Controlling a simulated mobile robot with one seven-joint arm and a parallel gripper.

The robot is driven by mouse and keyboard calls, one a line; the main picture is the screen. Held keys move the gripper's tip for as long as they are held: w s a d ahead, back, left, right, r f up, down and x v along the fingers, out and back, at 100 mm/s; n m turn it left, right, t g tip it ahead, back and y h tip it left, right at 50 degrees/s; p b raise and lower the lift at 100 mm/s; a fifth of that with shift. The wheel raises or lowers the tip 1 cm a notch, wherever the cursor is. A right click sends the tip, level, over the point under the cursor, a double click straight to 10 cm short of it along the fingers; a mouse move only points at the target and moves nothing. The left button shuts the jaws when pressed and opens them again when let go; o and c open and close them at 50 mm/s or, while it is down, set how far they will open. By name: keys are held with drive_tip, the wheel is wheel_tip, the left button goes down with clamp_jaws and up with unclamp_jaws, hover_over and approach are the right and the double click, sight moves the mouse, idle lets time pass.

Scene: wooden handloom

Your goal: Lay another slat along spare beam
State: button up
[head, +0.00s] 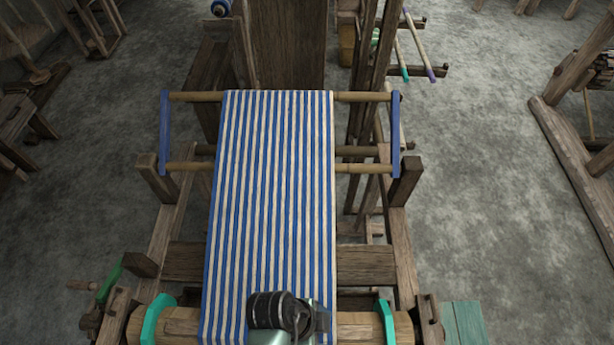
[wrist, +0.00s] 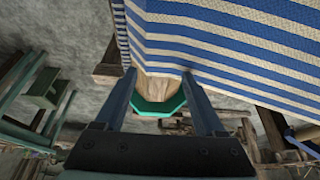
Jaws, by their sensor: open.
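A wooden beam (head: 360,328) with teal end rings lies across the bottom of the head view, under blue-and-white striped cloth (head: 270,200). I cannot tell whether it is the spare beam. In the wrist view my gripper (wrist: 159,73) is open, with nothing seen between its fingers. A wooden beam end (wrist: 158,86) with a teal ring (wrist: 158,106) shows beyond and between the fingers; contact cannot be judged. Thin sticks with teal and purple tips (head: 417,48) rest on a frame at the upper right; I cannot tell whether they are slats. My arm covers part of the cloth.
Two wooden rods with blue end bars (head: 165,133) cross the loom at the cloth. The loom's side posts (head: 398,235) stand near the beam. A teal board (head: 464,322) sits at the lower right. Grey floor (head: 480,190) is open to the right, before another wooden frame (head: 575,160).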

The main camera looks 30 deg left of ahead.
drive_tip(key=v, duration=1.1)
drive_tip(key=shift+b, duration=0.4)
